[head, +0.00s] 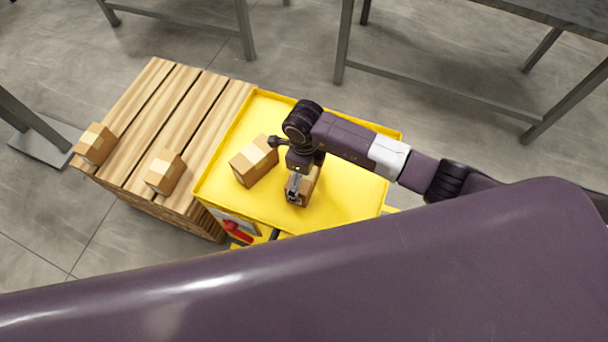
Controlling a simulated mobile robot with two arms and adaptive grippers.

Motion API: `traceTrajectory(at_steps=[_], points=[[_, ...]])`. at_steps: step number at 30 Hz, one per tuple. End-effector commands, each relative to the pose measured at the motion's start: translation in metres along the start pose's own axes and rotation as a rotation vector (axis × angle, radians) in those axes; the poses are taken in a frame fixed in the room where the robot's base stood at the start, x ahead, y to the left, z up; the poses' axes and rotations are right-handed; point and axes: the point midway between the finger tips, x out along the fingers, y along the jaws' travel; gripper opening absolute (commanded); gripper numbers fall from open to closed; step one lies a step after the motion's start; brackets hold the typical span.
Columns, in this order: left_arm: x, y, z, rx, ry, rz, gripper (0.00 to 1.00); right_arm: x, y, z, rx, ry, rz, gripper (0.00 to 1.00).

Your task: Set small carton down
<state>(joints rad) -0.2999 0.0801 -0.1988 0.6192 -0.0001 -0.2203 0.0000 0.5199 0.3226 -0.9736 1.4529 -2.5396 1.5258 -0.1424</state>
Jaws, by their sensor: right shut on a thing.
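A small brown carton (309,189) is in my right gripper (293,194), over the yellow tray top (345,205) of a cart. The gripper is shut on it and points down, hiding part of it. I cannot tell whether the carton touches the yellow surface. A second carton (252,162) with a pale tape strip lies on the yellow top, just left of the gripper. Two more cartons lie on the wooden pallet: one at its left corner (95,145) and one near its front edge (165,172). My left gripper is not in view.
The slatted wooden pallet (150,120) stands directly left of the yellow cart. The cart top has a raised rim and is free at the right and back. A red object (238,231) shows on the cart's front. Metal table frames (440,93) stand behind.

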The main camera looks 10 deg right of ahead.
Motion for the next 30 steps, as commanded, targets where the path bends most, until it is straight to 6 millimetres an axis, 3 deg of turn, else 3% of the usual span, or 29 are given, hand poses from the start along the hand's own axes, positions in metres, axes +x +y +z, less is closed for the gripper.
traceTrajectory(at_steps=[6, 7, 8, 20, 23, 30], points=[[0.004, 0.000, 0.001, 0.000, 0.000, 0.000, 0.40, 0.003, -0.001, 0.001, 0.000, -0.002, -0.001, 0.54], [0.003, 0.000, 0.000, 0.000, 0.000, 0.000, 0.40, 0.002, 0.000, 0.000, 0.000, 0.000, 0.000, 0.97], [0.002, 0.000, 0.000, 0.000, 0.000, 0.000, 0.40, 0.002, 0.000, 0.000, 0.000, 0.000, 0.000, 1.00], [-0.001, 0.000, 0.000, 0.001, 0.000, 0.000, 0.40, -0.003, 0.000, 0.000, 0.000, -0.001, 0.000, 1.00], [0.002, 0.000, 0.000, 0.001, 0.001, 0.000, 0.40, -0.016, -0.002, 0.001, 0.000, -0.004, -0.003, 1.00], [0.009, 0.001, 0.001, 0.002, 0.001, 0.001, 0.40, -0.067, -0.002, 0.001, -0.002, -0.004, -0.004, 1.00]])
